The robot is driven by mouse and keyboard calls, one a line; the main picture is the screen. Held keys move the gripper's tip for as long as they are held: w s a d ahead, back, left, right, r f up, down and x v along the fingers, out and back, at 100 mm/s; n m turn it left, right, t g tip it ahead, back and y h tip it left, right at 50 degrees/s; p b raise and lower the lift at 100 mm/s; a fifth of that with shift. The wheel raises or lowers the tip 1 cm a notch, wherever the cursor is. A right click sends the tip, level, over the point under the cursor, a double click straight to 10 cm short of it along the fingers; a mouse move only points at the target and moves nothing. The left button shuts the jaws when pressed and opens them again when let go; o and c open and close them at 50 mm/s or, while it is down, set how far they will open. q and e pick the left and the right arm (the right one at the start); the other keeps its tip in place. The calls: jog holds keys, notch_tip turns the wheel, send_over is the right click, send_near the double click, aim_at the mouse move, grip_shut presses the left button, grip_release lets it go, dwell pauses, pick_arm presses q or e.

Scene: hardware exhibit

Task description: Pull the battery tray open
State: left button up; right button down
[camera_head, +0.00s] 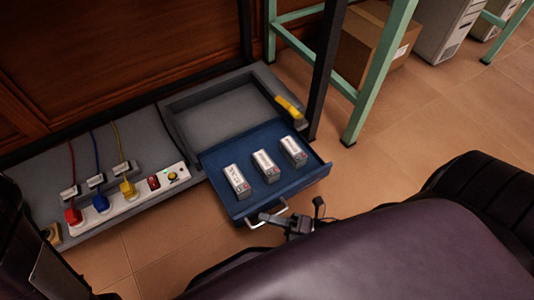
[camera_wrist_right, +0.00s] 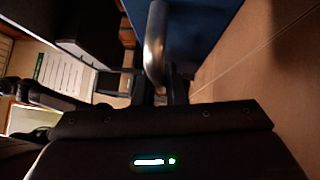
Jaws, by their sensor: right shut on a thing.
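The blue battery tray (camera_head: 215,160) stands out from the grey housing (camera_head: 180,118), with three white-and-grey batteries (camera_head: 265,166) upright in it. A silver bar handle (camera_head: 254,225) is on the tray's front. My right gripper (camera_head: 292,221) is at the right part of this handle, its jaws partly hidden by my arm. In the right wrist view the handle (camera_wrist_right: 156,45) runs down between the fingers of my right gripper (camera_wrist_right: 164,92), which is shut on it. The blue tray front (camera_wrist_right: 195,25) is beyond. My left gripper is not in view.
A white power strip (camera_head: 140,197) with coloured plugs lies left of the tray. A yellow object (camera_head: 288,106) lies on the housing's right edge. A dark post (camera_head: 325,75) and green table legs (camera_head: 380,70) stand at right. Tiled floor (camera_head: 170,250) is open in front.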

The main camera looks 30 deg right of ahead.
jog(key=c, duration=1.5)
grip_release()
jog(key=shift+s+d, duration=0.1)
jog(key=p+v, duration=0.1)
jog(key=v, duration=0.6)
jog(key=shift+s+d+p, duration=0.25)
jog(key=shift+p, duration=0.15)
